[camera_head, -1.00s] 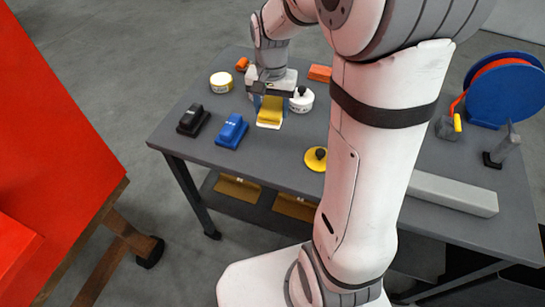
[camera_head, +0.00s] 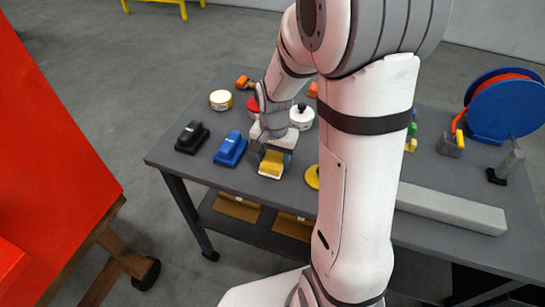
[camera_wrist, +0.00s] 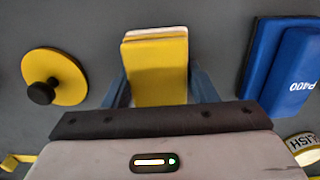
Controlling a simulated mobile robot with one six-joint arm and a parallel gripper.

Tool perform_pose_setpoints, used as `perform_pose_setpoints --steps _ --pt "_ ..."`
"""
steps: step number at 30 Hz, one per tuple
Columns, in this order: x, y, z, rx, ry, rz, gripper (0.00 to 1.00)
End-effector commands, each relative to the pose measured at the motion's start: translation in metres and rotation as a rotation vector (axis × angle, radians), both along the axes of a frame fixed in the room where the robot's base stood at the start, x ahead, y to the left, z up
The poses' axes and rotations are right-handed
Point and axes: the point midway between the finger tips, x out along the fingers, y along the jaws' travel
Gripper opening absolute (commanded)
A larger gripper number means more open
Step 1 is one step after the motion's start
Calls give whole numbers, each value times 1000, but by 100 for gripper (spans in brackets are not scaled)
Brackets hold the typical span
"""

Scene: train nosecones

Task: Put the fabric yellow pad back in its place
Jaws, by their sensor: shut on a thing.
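The yellow pad (camera_head: 271,165) is a small yellow block with a pale underside, near the table's front edge, right of the blue pad (camera_head: 230,149). My gripper (camera_head: 273,153) is shut on it from above. In the wrist view the yellow pad (camera_wrist: 157,70) sits between the two blue fingers of my gripper (camera_wrist: 160,90), its far end sticking out past them. Whether it touches the table or hangs just above it, I cannot tell.
A black block (camera_head: 192,138) stands left of the blue pad on the grey table (camera_head: 200,175). A yellow disc with a black knob (camera_wrist: 55,77) lies on the pad's other side. Behind are a yellow-white tin (camera_head: 221,100) and a white round piece (camera_head: 301,117). A grey bar (camera_head: 450,208) lies right.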

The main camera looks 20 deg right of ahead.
Motion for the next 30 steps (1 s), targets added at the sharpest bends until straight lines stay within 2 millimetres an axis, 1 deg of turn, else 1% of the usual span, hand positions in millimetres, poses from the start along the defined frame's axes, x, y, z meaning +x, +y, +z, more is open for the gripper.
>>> perform_pose_setpoints --steps 5,8,9,17,25,28,30 --pt "0 0 0 0 0 1 31" --pt "0 0 -3 0 0 1 31" --pt "0 0 -4 0 0 1 53" --pt "0 1 -2 0 0 2 74" --pt "0 1 0 0 0 2 74" --pt "1 1 7 0 -2 2 74" --pt "1 1 19 0 -5 2 74"
